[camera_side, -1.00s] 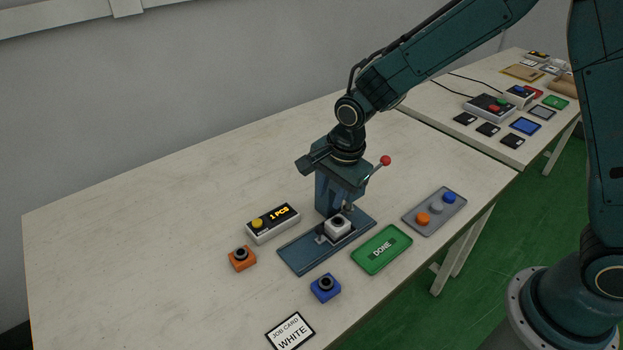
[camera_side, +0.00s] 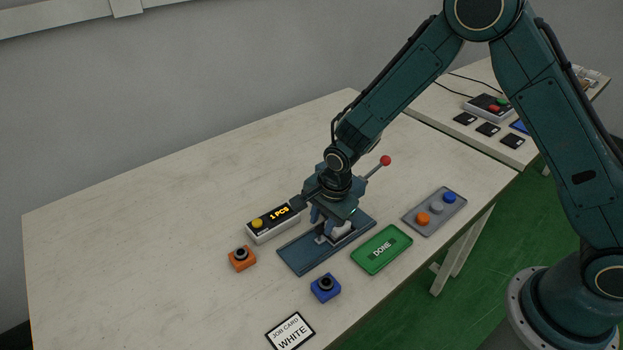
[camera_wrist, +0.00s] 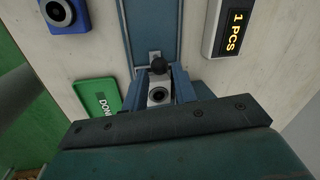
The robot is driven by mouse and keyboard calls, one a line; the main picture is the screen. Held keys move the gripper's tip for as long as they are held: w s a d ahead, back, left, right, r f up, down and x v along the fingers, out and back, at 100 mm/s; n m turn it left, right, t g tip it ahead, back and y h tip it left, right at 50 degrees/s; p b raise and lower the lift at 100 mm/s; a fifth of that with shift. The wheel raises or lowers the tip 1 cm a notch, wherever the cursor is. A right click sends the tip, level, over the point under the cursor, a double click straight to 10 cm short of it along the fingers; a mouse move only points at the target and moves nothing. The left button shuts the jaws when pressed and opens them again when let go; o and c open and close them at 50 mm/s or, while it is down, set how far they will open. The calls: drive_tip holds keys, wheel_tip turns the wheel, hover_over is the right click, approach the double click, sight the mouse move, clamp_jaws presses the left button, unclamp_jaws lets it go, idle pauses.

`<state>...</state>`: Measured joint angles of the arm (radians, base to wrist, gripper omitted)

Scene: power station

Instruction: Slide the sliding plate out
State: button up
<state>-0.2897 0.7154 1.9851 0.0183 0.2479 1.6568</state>
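The blue press (camera_side: 315,180) stands at the table's middle, partly hidden behind my arm, with a red-tipped lever (camera_side: 386,160). Its long blue base (camera_side: 299,256) runs toward the front left. On it the sliding plate shows as a small light-grey piece (camera_side: 322,240), with a dark round knob (camera_wrist: 158,65) in the wrist view. A white block (camera_side: 341,232) with a dark round hole sits beside the knob; it also shows in the wrist view (camera_wrist: 158,96). My gripper (camera_wrist: 157,79) points down low over the plate, fingers apart on either side of block and knob. Contact cannot be told.
A counter box reading 1 PCS (camera_side: 273,222) and an orange block (camera_side: 242,258) lie left. A blue block (camera_side: 325,287) and job card WHITE (camera_side: 290,332) lie in front. A green DONE tray (camera_side: 367,262) and grey tray (camera_side: 421,231) with coloured buttons lie right.

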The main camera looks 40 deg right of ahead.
sight(321, 227)
drive_tip(key=shift+w+a+f, duration=0.1)
drive_tip(key=shift+w+f, duration=0.1)
drive_tip(key=shift+f, duration=0.75)
drive_tip(key=shift+w+f, duration=0.15)
drive_tip(key=shift+f, duration=0.75)
clamp_jaws()
